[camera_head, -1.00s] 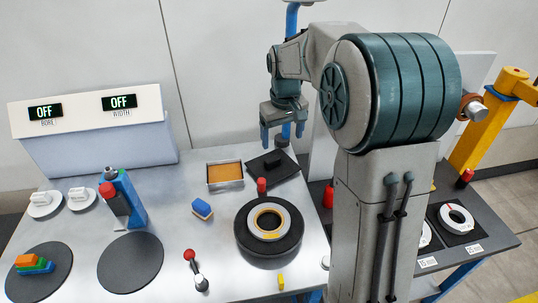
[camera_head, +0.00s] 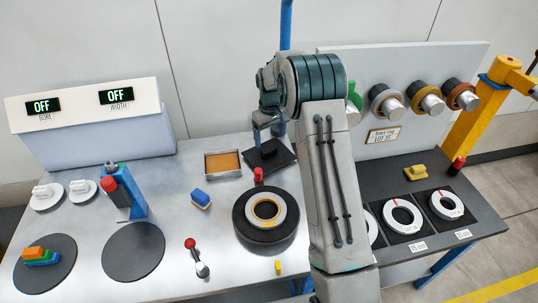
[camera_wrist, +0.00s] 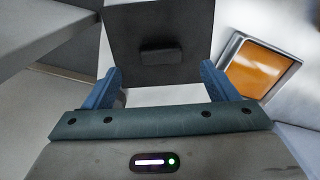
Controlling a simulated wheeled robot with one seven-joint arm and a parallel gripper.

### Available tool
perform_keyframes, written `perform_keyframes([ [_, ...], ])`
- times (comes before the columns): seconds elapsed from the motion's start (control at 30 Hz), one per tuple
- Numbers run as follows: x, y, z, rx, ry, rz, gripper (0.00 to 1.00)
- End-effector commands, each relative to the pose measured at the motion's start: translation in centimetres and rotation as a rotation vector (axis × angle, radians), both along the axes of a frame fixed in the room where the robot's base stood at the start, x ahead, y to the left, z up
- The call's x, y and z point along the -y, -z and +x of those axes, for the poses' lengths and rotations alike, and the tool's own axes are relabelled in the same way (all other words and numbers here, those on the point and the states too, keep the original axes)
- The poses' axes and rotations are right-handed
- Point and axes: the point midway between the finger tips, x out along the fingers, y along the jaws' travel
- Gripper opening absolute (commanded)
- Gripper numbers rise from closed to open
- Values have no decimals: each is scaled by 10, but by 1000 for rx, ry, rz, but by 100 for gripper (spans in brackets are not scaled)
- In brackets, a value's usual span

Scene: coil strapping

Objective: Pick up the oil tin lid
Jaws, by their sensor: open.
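The oil tin lid appears to be the flat black square plate (camera_head: 284,159) with a raised black block handle, lying on the table just right of the orange-filled tin. In the wrist view the lid (camera_wrist: 160,20) is ahead, with its handle (camera_wrist: 162,56) roughly centred between the fingers. My gripper (camera_head: 269,136) is above the lid in the head view, partly hidden by my arm. In the wrist view my gripper (camera_wrist: 159,72) has its two blue fingers wide apart and nothing between them. The fingers look apart from the handle.
The shallow tin (camera_head: 223,164) with orange contents is beside the lid; it also shows in the wrist view (camera_wrist: 258,68). A red-capped piece (camera_head: 258,175) and a black round stand with a ringed coil (camera_head: 265,232) are in front. A blue block (camera_head: 201,199) lies to the left.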

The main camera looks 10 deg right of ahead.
Motion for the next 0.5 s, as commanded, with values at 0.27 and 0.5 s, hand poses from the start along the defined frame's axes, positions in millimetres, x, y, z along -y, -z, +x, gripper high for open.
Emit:
perform_keyframes([
  [0.27, -1, 21, 1, -2, 0, 0, 80],
  [0.5, -3, 54, 4, -2, 1, -1, 80],
])
